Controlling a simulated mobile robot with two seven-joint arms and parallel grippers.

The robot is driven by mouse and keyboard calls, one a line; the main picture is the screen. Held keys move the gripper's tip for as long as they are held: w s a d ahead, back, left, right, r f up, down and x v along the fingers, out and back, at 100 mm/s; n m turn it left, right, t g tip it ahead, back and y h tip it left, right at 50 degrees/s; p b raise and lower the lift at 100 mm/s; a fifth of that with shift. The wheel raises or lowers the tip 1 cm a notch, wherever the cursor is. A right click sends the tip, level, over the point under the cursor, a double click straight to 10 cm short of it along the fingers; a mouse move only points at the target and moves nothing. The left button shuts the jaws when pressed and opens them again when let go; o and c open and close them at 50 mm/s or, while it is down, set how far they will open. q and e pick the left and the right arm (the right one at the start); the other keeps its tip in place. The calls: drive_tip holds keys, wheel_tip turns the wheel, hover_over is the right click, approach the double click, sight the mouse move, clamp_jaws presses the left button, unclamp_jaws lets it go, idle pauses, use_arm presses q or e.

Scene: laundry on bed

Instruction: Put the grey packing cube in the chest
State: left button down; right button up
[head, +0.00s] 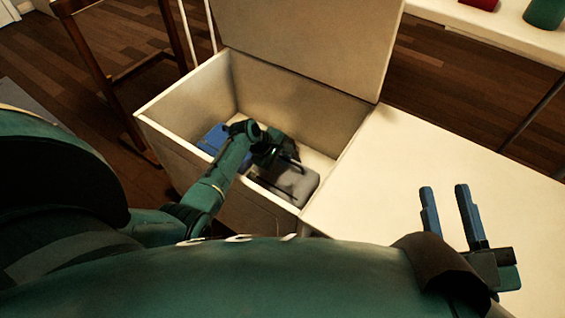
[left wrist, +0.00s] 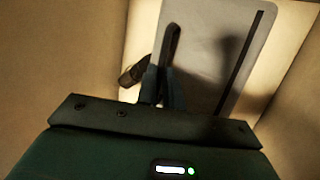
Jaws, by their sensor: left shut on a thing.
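The grey packing cube (head: 292,186) is inside the open chest (head: 172,140), near its front right corner in the head view. My left gripper (head: 284,160) reaches down into the chest and is shut on the cube's dark strap handle. The left wrist view shows the fingers (left wrist: 160,80) together at the strap, beside the cube's pale grey face (left wrist: 205,45) with a dark stripe. I cannot tell whether the cube touches the chest floor. My right gripper (head: 458,222) is empty, with its blue fingers apart, above the white surface right of the chest.
A blue item (head: 212,138) lies in the chest, left of my left gripper. The chest lid (head: 310,40) stands open at the back. A white surface (head: 430,160) adjoins the chest's right side. A wooden frame (head: 125,70) stands to the left. Red and green objects sit on a far shelf.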

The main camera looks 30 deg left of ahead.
use_arm(q)
drive_tip(key=shift+s+f, duration=0.2)
drive_tip(key=c, duration=1.9)
unclamp_jaws()
drive_tip(key=shift+f, duration=0.15)
drive_tip(key=o, duration=0.4)
drive_tip(key=shift+c, duration=0.2)
